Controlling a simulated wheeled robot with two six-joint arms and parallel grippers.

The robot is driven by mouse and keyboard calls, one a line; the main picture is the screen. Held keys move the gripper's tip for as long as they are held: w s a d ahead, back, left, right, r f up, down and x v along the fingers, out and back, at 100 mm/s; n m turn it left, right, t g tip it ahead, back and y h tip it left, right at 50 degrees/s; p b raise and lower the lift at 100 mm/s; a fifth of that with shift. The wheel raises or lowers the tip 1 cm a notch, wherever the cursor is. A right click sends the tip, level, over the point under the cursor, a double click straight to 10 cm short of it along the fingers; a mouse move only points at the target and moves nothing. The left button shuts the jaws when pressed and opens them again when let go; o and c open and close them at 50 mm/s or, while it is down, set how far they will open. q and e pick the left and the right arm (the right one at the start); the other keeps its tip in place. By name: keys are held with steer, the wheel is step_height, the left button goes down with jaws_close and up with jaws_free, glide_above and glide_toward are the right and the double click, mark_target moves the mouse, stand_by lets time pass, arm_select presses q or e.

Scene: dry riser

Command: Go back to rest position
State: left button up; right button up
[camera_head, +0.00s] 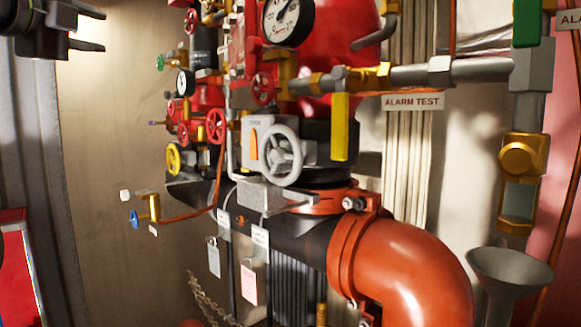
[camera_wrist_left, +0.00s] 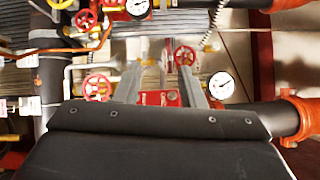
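My left gripper (camera_head: 98,28) is at the top left of the head view. Its two fingers are apart with nothing between them, and it is clear of the pipework. In the left wrist view its fingers (camera_wrist_left: 160,88) also stand apart, with red valve parts showing beyond them. My right gripper is in neither view. The dry riser assembly fills the middle and right of the head view, with a grey handwheel (camera_head: 281,156), a large gauge (camera_head: 288,18) and an orange-red pipe elbow (camera_head: 405,270).
Small red handwheels (camera_head: 216,126) and a yellow handwheel (camera_head: 173,158) stick out left of the assembly. A yellow lever (camera_head: 340,127) hangs by the "ALARM TEST" sign (camera_head: 413,102). A grey funnel (camera_head: 510,268) stands at right. Bare wall (camera_head: 105,120) shows below the left gripper.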

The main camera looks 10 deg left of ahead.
arm_select(q)
steer(key=w+d+f+m+g+h, duration=0.2)
steer(key=d+f+m+h, duration=0.3)
steer(key=d+f+h, duration=0.45)
steer(key=w+d+f+m+g+h, duration=0.2)
steer(key=d+f+m+h, duration=0.5)
steer(key=f, duration=0.4)
steer(key=s+a+f+n+t+y, duration=0.1)
steer(key=s+a+f+n+y, duration=0.35)
steer(key=f+n+y, duration=0.75)
steer(key=s+a+f+n+y, duration=0.2)
steer(key=a+f+n+y, duration=0.4)
steer(key=f+n, duration=0.65)
steer(key=s+a+f+n+t+y, duration=0.1)
steer(key=s+a+f+n+y, duration=0.5)
steer(key=f, duration=1)
steer(key=s+d+f+n+g+h, duration=0.1)
steer(key=s+d+f+g+h, duration=0.15)
steer(key=s+f+g, duration=0.6)
steer(key=s+d+f+n+g+h, duration=0.15)
steer(key=s+d+f+g, duration=0.25)
steer(key=s+f, duration=0.9)
step_height(320, 180, down, 25)
steer(key=s+a+g, duration=0.2)
steer(key=s+d+f, duration=0.1)
steer(key=s+f, duration=1.3)
steer(key=shift+s+d+f+g+h, duration=0.3)
steer(key=shift+f+g+h, duration=0.05)
steer(key=shift+h, duration=0.1)
